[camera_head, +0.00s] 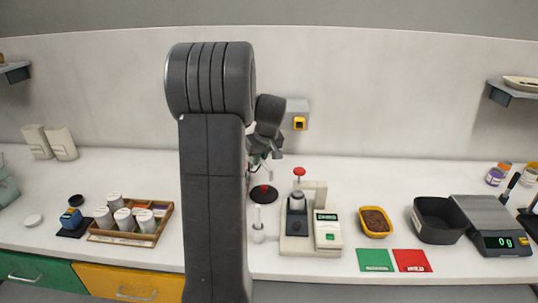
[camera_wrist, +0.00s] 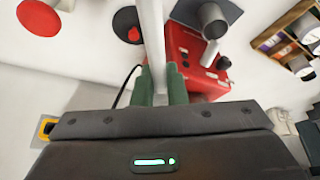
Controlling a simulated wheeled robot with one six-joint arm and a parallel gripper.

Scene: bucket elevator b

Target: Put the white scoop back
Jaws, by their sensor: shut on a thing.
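My gripper (camera_wrist: 162,88) is shut on a long white rod-like handle, which I take to be the white scoop (camera_wrist: 152,30). The handle runs from between the green fingertips to the top edge of the wrist view, where its far end is cut off. In the head view my gripper (camera_head: 261,160) is above the back of the counter, just right of my arm. A slim white upright shape (camera_head: 258,226) shows below it. I cannot tell whether that is the scoop's lower end or a separate thing. No empty holder for the scoop is clear.
A black lid with a red knob (camera_head: 264,193) lies below my gripper. A press with a red button (camera_head: 298,225) stands right of it. A red device (camera_wrist: 200,60) is close by, hidden behind my arm in the head view. A wooden tray (camera_head: 165,212) holds jars at left.

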